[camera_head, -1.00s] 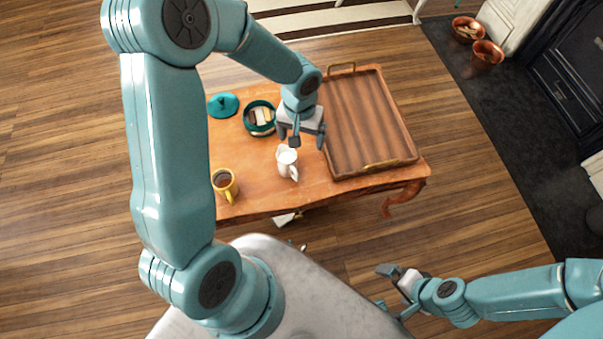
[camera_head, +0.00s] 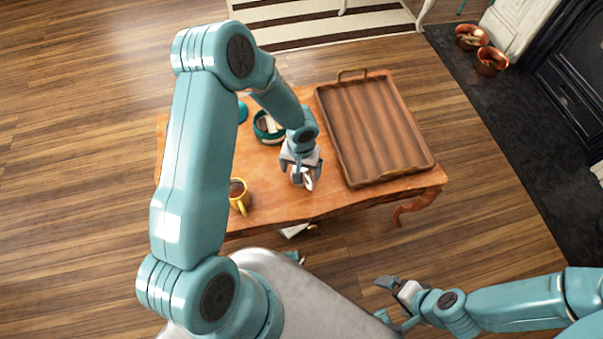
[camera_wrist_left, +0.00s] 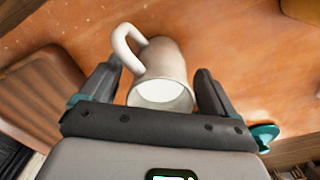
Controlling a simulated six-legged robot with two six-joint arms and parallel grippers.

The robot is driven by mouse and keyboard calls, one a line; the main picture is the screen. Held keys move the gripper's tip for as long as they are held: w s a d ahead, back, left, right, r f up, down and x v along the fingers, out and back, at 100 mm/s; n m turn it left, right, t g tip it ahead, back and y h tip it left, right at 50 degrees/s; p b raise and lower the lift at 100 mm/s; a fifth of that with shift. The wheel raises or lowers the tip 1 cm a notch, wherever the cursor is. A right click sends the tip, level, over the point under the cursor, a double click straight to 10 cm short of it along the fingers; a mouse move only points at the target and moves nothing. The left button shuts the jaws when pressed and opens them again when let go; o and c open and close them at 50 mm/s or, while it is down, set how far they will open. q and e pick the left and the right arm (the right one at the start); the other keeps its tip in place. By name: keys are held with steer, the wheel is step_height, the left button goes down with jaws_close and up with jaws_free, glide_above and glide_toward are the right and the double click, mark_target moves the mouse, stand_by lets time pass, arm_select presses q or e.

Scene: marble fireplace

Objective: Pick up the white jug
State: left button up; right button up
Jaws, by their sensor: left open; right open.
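The white jug (camera_wrist_left: 163,75) stands on the wooden table (camera_head: 270,203). In the left wrist view it sits between the two spread fingers of my left gripper (camera_wrist_left: 160,95), with its handle toward the upper left. I see a gap at each side of it. In the head view my left gripper (camera_head: 300,172) is over the jug and hides most of it; a white part of the jug (camera_head: 307,183) shows below the fingers. My right gripper (camera_head: 392,300) is open and empty, away from the table at the lower right.
A wooden tray (camera_head: 427,166) with brass handles lies right of the jug. A teal round box (camera_head: 264,139) and a partly hidden teal lid (camera_head: 242,112) are behind. Copper pots (camera_head: 491,67) stand by the fireplace.

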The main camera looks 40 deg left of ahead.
arm_select(q)
steer(key=shift+f, duration=0.35)
steer(key=shift+r, duration=0.1)
steer(key=c, duration=1.3)
steer(key=shift+s+a+r+p, duration=0.1)
steer(key=shift+r+p, duration=0.95)
steer(key=shift+r, duration=4)
steer(key=shift+s+r+p, duration=0.1)
steer(key=shift+r+p, duration=0.9)
steer(key=shift+r, duration=4)
